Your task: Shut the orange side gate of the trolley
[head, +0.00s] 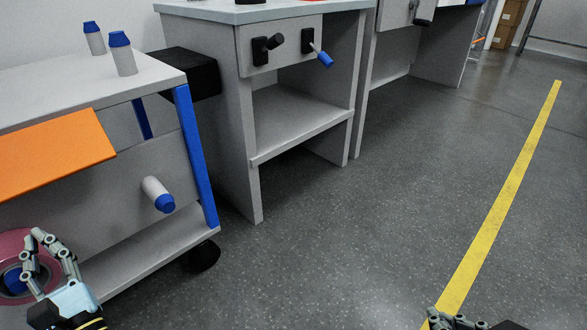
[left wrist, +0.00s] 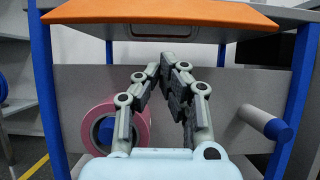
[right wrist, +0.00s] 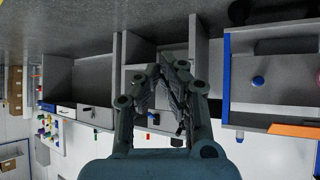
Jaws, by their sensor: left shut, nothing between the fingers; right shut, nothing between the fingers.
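The orange side gate (head: 52,153) sticks out from the near side of the grey trolley (head: 115,83), below its top, like a sloping flap. It is open. In the left wrist view the gate (left wrist: 165,18) crosses the top of the picture between two blue posts. My left gripper (head: 50,243) is shut and empty, lower than the gate and in front of the trolley's side panel. My right gripper (head: 440,318) shows only partly at the bottom of the head view, far from the trolley. It is shut and empty in the right wrist view (right wrist: 167,70).
A pink tape roll (head: 14,262) and a blue-tipped peg (head: 159,194) stick out from the trolley's side panel. Two blue-capped bottles (head: 122,54) stand on its top. A grey workbench (head: 248,140) stands behind it. The floor to the right, with a yellow line (head: 505,195), is clear.

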